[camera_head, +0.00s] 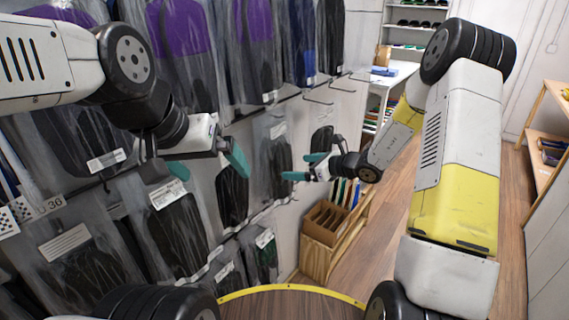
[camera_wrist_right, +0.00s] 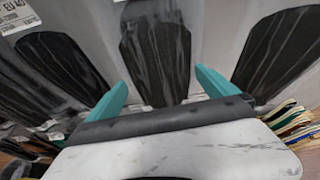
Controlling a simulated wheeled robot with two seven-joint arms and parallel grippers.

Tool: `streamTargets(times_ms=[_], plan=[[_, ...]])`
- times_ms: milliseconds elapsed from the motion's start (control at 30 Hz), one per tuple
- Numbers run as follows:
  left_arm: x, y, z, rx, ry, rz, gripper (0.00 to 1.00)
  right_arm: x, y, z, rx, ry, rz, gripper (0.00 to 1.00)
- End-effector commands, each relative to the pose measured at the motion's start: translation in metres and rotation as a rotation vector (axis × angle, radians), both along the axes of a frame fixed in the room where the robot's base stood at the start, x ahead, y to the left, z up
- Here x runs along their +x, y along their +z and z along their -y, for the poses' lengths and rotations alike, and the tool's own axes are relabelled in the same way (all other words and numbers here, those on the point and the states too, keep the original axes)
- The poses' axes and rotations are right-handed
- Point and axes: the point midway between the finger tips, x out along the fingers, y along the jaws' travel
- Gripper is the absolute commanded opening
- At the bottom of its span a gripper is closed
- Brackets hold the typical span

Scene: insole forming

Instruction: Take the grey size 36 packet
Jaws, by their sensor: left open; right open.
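A tag reading 36 (camera_head: 50,204) is on the rack at the far left in the head view. Just below it hangs a clear packet (camera_head: 75,275) with a dark grey insole and a white label. Its size print is too small to read. My left gripper (camera_head: 208,165) is open and empty, to the right of the tag, in front of hanging packets. My right gripper (camera_head: 303,167) is open further right, near the rack's end. In the right wrist view, a dark insole packet (camera_wrist_right: 155,50) shows beyond its open fingers (camera_wrist_right: 162,92), with nothing held between them.
Packets with purple insoles (camera_head: 185,50) hang along the upper row. A label reading EU 40 (camera_wrist_right: 15,14) shows in the right wrist view. A wooden box (camera_head: 325,222) stands low near the rack's end. The wood floor (camera_head: 375,260) is open to the right, beside shelves (camera_head: 545,140).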

Motion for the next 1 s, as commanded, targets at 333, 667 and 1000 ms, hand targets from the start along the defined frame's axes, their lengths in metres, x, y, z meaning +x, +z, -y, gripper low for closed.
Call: streamTargets(times_ms=[333,667,1000], plan=[[0.000,0.000,0.000,0.000,0.000,0.000,1.00,0.025,-0.016,-0.033,0.001,0.002,0.001,0.97],[0.000,0.000,0.000,0.000,0.000,0.000,1.00,0.026,-0.016,-0.033,0.000,0.002,0.002,0.69],[0.000,0.000,0.000,0.000,0.000,0.000,1.00,0.026,-0.016,-0.033,0.000,0.002,0.002,0.28]])
